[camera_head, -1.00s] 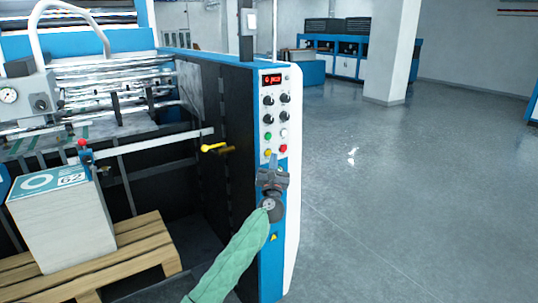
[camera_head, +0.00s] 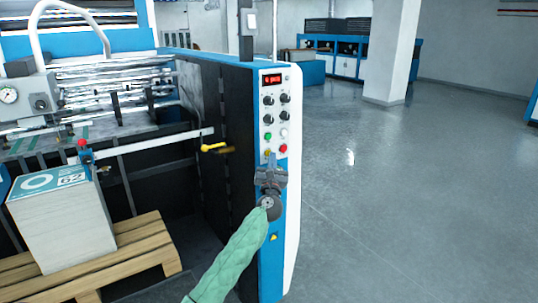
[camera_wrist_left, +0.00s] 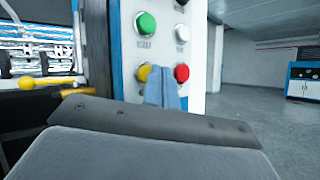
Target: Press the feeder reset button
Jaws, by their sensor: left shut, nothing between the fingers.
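The control panel (camera_head: 275,115) on the end of the blue and white machine carries several knobs and buttons. In the left wrist view a green button (camera_wrist_left: 145,23) and a white button (camera_wrist_left: 181,32) sit above a yellow button (camera_wrist_left: 143,72) and a red button (camera_wrist_left: 182,73). I cannot read which label is the feeder reset. My left gripper (camera_head: 270,157) is shut and empty, its tips pointing up at the lower button row. In the wrist view the tips (camera_wrist_left: 161,78) overlap the yellow button's right edge. I cannot tell whether they touch it. The right gripper is out of view.
A yellow-handled lever (camera_head: 213,147) sticks out left of the panel. A stack of boxed sheets (camera_head: 65,225) stands on a wooden pallet (camera_head: 125,260) at lower left. The grey floor (camera_head: 420,190) to the right is clear up to a pillar (camera_head: 387,50).

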